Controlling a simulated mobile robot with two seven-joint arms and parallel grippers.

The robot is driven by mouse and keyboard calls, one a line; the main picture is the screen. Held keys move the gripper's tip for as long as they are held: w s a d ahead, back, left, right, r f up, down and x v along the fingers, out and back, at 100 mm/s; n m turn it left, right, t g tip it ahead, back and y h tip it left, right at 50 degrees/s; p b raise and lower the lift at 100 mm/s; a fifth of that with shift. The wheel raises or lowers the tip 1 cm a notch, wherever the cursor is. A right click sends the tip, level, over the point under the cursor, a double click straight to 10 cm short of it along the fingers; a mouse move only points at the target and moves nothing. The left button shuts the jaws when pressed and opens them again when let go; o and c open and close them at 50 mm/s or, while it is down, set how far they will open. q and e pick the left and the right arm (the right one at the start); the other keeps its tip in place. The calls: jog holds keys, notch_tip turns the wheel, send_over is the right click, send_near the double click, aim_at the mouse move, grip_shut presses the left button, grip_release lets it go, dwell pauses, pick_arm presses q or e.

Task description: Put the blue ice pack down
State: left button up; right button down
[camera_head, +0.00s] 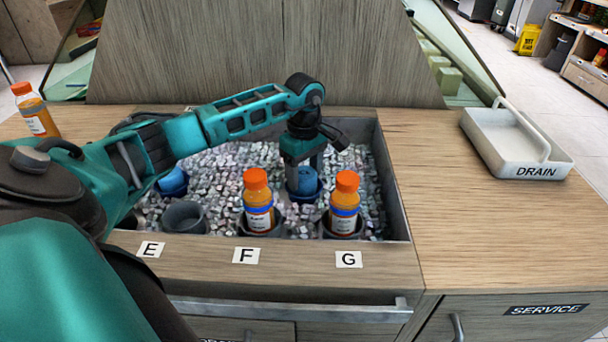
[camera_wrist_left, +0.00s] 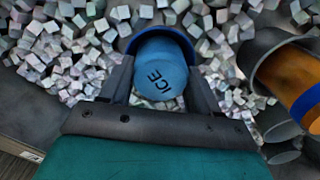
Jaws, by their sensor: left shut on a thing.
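My left gripper (camera_head: 303,168) reaches down into the ice bin (camera_head: 388,190), its fingers on either side of a blue ice pack (camera_head: 308,184). In the left wrist view the ice pack (camera_wrist_left: 160,70) has its "ICE" lettering towards the camera, and the gripper (camera_wrist_left: 160,88) is shut on it. A dark blue round holder rim (camera_wrist_left: 187,42) curves around the pack's far side. The pack looks to be within this holder; how deep it sits is hidden. A second blue piece (camera_head: 174,182) is in a holder at the bin's left, partly behind my arm.
Orange juice bottles stand in holders behind labels F (camera_head: 258,200) and G (camera_head: 345,203), close to the gripper. An empty grey holder (camera_head: 184,217) is near label E. A white DRAIN tray (camera_head: 515,145) lies on the right counter. Another bottle (camera_head: 35,112) stands far left.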

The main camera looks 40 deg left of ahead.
aim_at(304, 172)
pick_arm(q)
jog(key=shift+f, duration=0.45)
jog(key=o, duration=1.1)
jog(key=shift+o, duration=0.2)
pick_arm(e)
jog(key=shift+w+a, duration=0.1)
pick_arm(q)
jog(key=shift+r, duration=0.1)
pick_arm(e)
jog(key=shift+r, duration=0.1)
pick_arm(q)
jog(key=shift+r, duration=0.2)
notch_tip(304, 172, up, 12)
jog(key=p, duration=0.3)
pick_arm(e)
jog(key=shift+s+d+r, duration=0.25)
jog(key=shift+d+r, duration=0.35)
jog(key=shift+r, duration=0.15)
pick_arm(q)
jog(key=shift+r, duration=0.1)
